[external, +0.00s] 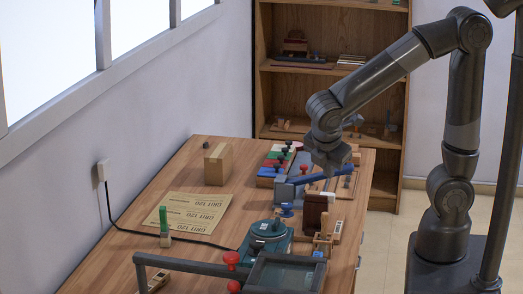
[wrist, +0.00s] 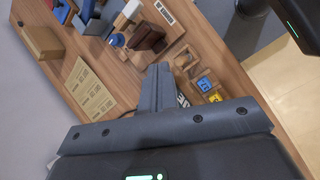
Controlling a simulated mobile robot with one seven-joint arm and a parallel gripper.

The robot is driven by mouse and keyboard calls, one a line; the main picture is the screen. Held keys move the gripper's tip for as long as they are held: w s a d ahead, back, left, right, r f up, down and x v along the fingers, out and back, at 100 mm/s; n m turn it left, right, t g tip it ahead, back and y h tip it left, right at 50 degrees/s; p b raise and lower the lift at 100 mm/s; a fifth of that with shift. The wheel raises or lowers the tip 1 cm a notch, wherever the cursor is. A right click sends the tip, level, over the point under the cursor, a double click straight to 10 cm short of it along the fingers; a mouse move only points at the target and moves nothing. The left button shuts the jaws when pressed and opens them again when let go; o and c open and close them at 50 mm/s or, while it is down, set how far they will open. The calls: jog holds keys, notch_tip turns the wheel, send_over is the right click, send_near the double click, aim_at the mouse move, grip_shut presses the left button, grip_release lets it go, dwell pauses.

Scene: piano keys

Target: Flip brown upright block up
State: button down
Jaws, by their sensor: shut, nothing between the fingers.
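A dark brown block (external: 314,212) stands on the workbench, right of the middle, beside the teal round-based tool. In the wrist view a dark brown block (wrist: 146,37) lies beyond my fingertips, among small tools and wood pieces. My gripper (external: 330,172) hangs above the bench behind the block in the external view. Its fingers are together in the wrist view (wrist: 158,72), with nothing between them. They are apart from the block. The block's underside is hidden.
A blue bar tool (external: 322,175) lies close under my gripper. A teal tool (external: 268,232) and a grey-framed tray (external: 285,272) are in front. A bookcase (external: 265,100) stands behind.

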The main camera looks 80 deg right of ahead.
jog(key=w+a+f+n+h, duration=0.3)
jog(key=w+a+f+n, duration=0.1)
jog(key=n, duration=0.2)
jog(key=shift+w+a, duration=0.15)
jog(key=shift+f, duration=0.1)
send_near(315, 201)
jog(key=x, duration=0.4)
jog(key=shift+f, duration=0.6)
jog(key=shift+d, duration=0.6)
jog(key=shift+d, duration=2.05)
